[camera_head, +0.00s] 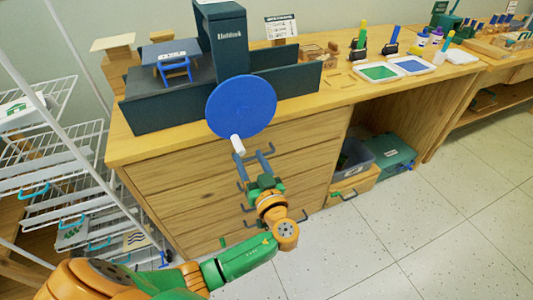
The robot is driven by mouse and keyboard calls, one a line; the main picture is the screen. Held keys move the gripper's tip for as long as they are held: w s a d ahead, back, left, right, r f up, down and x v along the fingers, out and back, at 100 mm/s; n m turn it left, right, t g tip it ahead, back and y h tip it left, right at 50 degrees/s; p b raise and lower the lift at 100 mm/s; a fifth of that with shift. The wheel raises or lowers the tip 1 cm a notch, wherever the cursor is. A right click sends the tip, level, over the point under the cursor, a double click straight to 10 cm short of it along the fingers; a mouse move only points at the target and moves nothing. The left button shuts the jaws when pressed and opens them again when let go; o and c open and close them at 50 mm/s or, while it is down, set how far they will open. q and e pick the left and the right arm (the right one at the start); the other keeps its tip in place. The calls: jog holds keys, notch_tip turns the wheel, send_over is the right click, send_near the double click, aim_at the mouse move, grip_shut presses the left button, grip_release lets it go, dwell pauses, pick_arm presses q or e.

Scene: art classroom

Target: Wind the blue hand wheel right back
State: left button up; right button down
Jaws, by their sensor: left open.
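The blue hand wheel (240,106) is a flat round disc on the front of a dark teal machine (228,45) on the wooden bench. A white handle (237,145) sticks out from the lower part of the disc, near its bottom edge. My left gripper (253,162) is open just below the handle, with its two blue-grey fingers pointing up towards it. The fingertips are close to the handle's end; I cannot tell whether they touch it. The handle is not held between the fingers. My right gripper is not in view.
The wooden bench (150,150) has drawers with dark pull handles just behind my left gripper. A white wire rack (60,160) stands at the left. Green and blue trays (380,72) lie on the bench top at the right. The tiled floor (430,230) at the lower right is clear.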

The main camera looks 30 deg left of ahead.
aim_at(238, 146)
pick_arm(q)
jog(key=x, duration=0.4)
jog(key=s+a+x, duration=0.1)
jog(key=x, duration=0.1)
jog(key=shift+f, duration=0.15)
jog(key=shift+w+a, duration=0.15)
jog(key=shift+w, duration=0.15)
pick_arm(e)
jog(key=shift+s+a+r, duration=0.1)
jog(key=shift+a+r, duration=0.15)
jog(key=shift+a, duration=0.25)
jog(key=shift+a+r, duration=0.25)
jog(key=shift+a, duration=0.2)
pick_arm(q)
grip_shut()
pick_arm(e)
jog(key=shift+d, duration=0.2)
pick_arm(q)
jog(key=shift+f, duration=0.15)
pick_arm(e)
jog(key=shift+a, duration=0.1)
